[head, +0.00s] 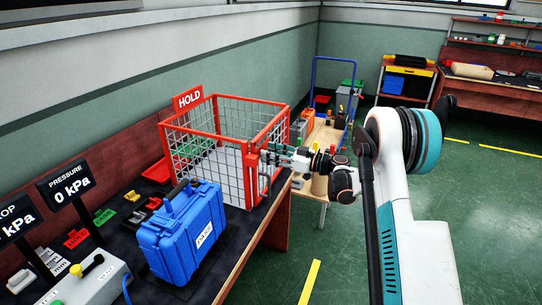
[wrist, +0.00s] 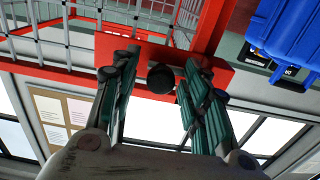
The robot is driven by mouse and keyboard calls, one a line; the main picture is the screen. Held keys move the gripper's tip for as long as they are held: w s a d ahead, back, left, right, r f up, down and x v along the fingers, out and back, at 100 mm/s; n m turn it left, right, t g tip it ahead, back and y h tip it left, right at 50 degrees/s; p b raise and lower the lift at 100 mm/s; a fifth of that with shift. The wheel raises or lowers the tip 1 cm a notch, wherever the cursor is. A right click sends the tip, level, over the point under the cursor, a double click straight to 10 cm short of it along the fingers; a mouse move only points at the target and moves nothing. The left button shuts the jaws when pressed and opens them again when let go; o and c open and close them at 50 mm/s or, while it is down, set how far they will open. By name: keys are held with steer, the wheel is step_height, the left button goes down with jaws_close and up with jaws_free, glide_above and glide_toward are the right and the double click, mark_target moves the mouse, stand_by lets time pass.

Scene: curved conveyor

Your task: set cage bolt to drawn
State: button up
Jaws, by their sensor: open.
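The red-framed wire cage (head: 249,178) with a HOLD sign stands on the bench in the head view. Its red frame also shows in the wrist view (wrist: 70,72). A round black knob, which looks like the cage bolt's end (wrist: 161,79), sits on a red plate (wrist: 112,47) in the wrist view. My gripper (head: 268,156) is at the cage's front right corner. In the wrist view my gripper (wrist: 160,73) is open, with one finger on each side of the knob. A gap shows around the knob. The bolt's shaft and the knob are hidden in the head view.
A blue case (head: 186,232) stands on the bench in front of the cage, and its blue shell shows at the wrist view's upper right (wrist: 290,38). Pressure displays (head: 66,185) stand at left. A loaded wooden cart (head: 318,150) is behind my gripper. The green floor at right is open.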

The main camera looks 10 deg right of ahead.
mark_target(265, 145)
steer(key=shift+w+a, duration=0.1)
steer(key=shift+a, duration=0.05)
jaws_close()
steer(key=shift+w+d, duration=0.55)
steer(key=shift+w, duration=0.2)
steer(key=shift+w+d, duration=0.55)
steer(key=shift+w, duration=0.2)
steer(key=shift+r, duration=0.1)
jaws_free()
steer(key=shift+w+d, duration=0.1)
steer(key=shift+w, duration=0.05)
